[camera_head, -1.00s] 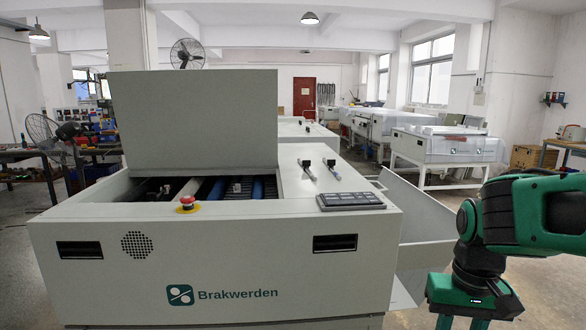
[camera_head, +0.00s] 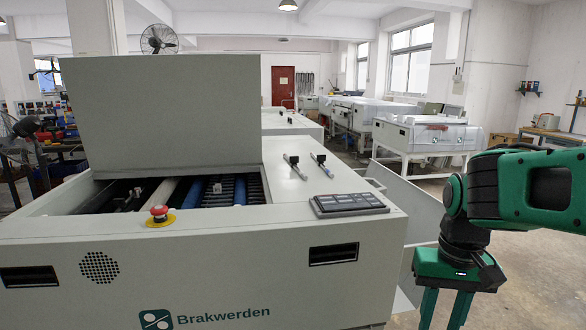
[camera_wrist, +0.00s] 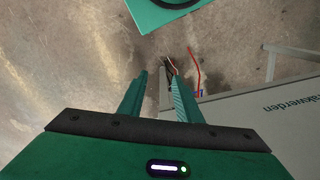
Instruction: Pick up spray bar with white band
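Two thin grey spray bars lie side by side on the machine's flat white top in the head view, each with a small dark block near its far end. One is the left spray bar (camera_head: 296,169), the other the right spray bar (camera_head: 322,165). Both are too small for me to tell which has a white band. My gripper (camera_head: 446,308) hangs at the lower right, beyond the machine's right side and well apart from both bars.
The white Brakwerden machine (camera_head: 225,245) fills the front, its raised lid (camera_head: 160,115) standing behind an open bay of rollers. A red emergency button (camera_head: 159,213) and a dark keypad (camera_head: 348,204) sit on its top. More machines (camera_head: 425,135) stand behind; floor at right is clear.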

